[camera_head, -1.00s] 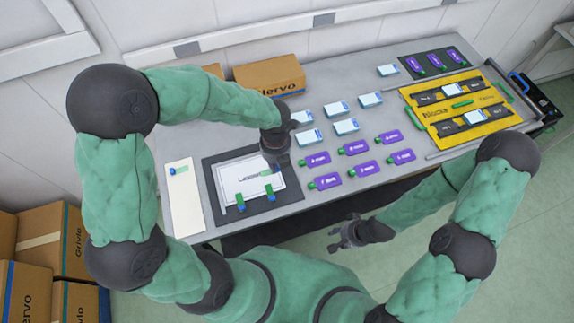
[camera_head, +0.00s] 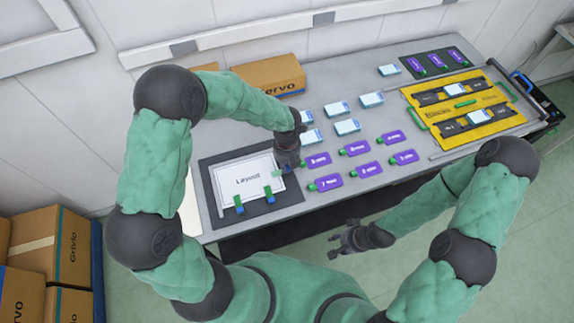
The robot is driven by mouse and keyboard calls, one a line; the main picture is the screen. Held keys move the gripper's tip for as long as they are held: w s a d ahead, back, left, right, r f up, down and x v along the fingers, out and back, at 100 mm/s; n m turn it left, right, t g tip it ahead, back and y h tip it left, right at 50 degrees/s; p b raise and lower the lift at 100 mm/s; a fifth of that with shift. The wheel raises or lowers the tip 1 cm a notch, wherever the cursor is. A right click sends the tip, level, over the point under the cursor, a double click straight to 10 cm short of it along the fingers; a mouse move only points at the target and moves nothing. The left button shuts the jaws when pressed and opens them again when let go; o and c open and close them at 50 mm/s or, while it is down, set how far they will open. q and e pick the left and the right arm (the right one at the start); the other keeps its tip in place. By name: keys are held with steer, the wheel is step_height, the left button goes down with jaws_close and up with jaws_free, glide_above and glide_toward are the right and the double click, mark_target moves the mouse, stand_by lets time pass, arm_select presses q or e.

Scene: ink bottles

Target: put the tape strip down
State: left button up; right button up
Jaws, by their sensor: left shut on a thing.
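My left gripper (camera_head: 286,164) is shut on a small green tape strip (camera_head: 278,173). The strip is at the right side of the white Layout sheet (camera_head: 246,180), near its upper right corner; I cannot tell whether it touches the sheet. The sheet lies on a dark mat (camera_head: 212,212). Two green-and-blue strips, one at the left (camera_head: 239,205) and one at the right (camera_head: 268,194), are on the sheet's lower edge. My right gripper (camera_head: 345,239) is empty, off the table's front edge, with its fingers apart.
Purple tagged bottles, the closest one (camera_head: 318,160) just right of my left gripper, lie in rows. White-and-blue boxes (camera_head: 347,126) stand behind them. A yellow tray (camera_head: 440,127) is at the right. A cardboard box (camera_head: 270,76) stands at the back. My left arm mostly hides a pale panel (camera_head: 191,215).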

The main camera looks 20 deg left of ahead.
arm_select(q)
steer(key=shift+f, duration=0.1)
steer(key=o, duration=0.7)
step_height(320, 180, up, 12)
steer(key=p, duration=0.3)
steer(key=shift+r, duration=0.2)
steer(key=shift+s, duration=0.1)
stand_by(0.3)
